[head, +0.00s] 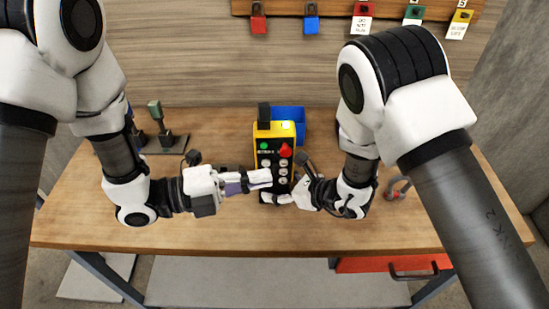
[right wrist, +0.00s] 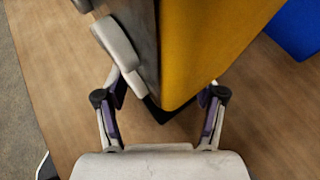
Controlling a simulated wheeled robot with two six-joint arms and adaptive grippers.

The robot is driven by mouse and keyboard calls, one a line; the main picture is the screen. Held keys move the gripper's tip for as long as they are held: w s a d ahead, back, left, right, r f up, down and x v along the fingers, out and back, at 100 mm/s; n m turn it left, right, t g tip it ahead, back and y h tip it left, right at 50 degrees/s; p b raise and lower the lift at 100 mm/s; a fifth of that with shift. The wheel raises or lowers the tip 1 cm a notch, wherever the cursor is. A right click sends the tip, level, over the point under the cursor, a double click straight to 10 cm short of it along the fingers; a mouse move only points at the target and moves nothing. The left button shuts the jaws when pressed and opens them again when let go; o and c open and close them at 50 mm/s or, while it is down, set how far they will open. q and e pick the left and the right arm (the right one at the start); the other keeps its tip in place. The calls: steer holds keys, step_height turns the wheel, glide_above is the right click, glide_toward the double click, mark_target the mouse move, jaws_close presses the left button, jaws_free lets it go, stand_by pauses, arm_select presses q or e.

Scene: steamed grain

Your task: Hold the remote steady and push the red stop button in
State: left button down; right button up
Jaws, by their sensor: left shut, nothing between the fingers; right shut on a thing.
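The yellow remote (head: 262,131) with a black button face stands upright near the middle of the table. Its yellow side fills the upper middle of the right wrist view (right wrist: 205,40). The red stop button (head: 285,150) sits at the upper right of the face, with a green button (head: 264,146) to its left. My right gripper (head: 280,199) is shut on the remote's lower end; its fingers flank the remote in the right wrist view (right wrist: 160,108). My left gripper (head: 268,178) is shut and empty, in front of the lower face, below the red button. Contact there is unclear.
A blue bin (head: 291,113) stands just behind the remote. A dark stand with a green top (head: 155,110) is at the back left. A red-grey shackle-like item (head: 398,187) lies right of my right arm. The front table strip is clear.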

mark_target(286, 149)
arm_select(q)
steer(key=w+d, duration=0.2)
steer(key=w, duration=0.1)
steer(key=w+d, duration=0.1)
steer(key=shift+w+f, duration=0.15)
steer(key=shift+w, duration=0.25)
arm_select(e)
steer(key=shift+c, duration=0.3)
arm_select(q)
steer(key=shift+w, duration=1.1)
arm_select(e)
steer(key=shift+c, duration=0.2)
arm_select(q)
steer(key=shift+s, duration=0.1)
arm_select(e)
steer(key=shift+s, duration=0.1)
steer(key=shift+c, duration=0.3)
